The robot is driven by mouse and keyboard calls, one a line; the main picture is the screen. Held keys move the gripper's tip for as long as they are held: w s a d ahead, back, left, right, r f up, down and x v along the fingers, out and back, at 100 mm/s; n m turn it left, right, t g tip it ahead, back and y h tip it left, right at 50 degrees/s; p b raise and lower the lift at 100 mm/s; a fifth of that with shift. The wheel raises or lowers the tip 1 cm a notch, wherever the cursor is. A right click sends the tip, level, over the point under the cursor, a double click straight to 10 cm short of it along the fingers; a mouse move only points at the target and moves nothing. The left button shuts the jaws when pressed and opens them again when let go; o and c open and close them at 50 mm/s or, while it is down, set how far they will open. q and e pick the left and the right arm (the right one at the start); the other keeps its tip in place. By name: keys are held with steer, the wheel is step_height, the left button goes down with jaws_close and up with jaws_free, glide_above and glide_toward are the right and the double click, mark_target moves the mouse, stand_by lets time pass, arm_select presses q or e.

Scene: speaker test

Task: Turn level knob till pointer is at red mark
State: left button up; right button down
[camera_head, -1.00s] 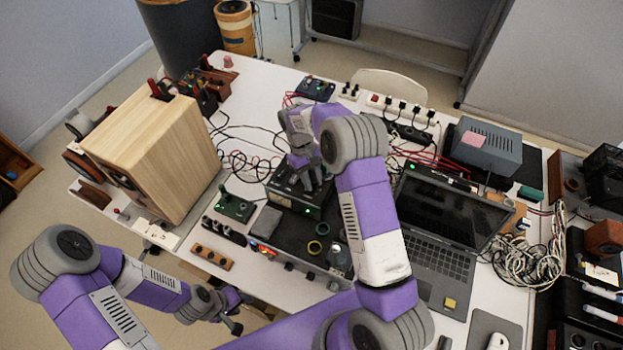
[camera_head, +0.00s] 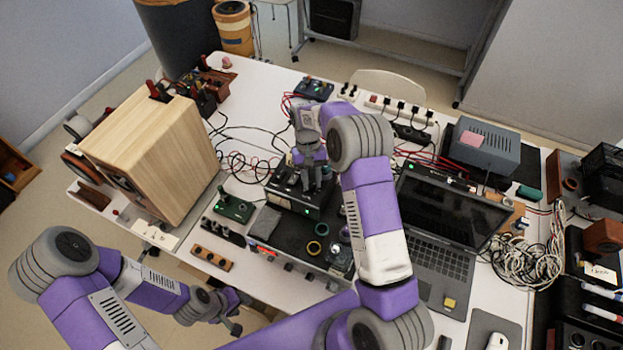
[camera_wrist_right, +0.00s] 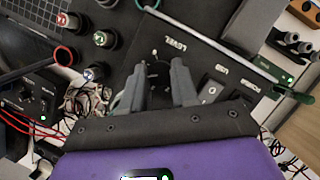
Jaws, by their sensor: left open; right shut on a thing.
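The black box (camera_head: 284,198) with a green light stands mid-table, and its panel also shows in the right wrist view with the word LEVEL (camera_wrist_right: 170,43). My right gripper (camera_head: 313,184) is over this box, pointing down. In the right wrist view, the right gripper (camera_wrist_right: 158,76) has its fingers on either side of the level knob below the LEVEL label and is shut on it. The knob is mostly hidden between the fingers. I cannot make out its pointer or the red mark. My left gripper (camera_head: 236,312) is open and empty, low at the table's front edge.
A large wooden speaker (camera_head: 160,150) stands left of the box. An open laptop (camera_head: 440,225) is to the right, with a grey unit (camera_head: 485,148) behind it. Cables lie around the box.

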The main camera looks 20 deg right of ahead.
mark_target(310, 179)
steer(key=shift+r, duration=0.1)
steer(key=c, duration=0.9)
jaws_free()
steer(key=shift+o, duration=0.2)
steer(key=v, duration=0.7)
steer(key=shift+r, duration=0.2)
steer(key=shift+w, duration=0.1)
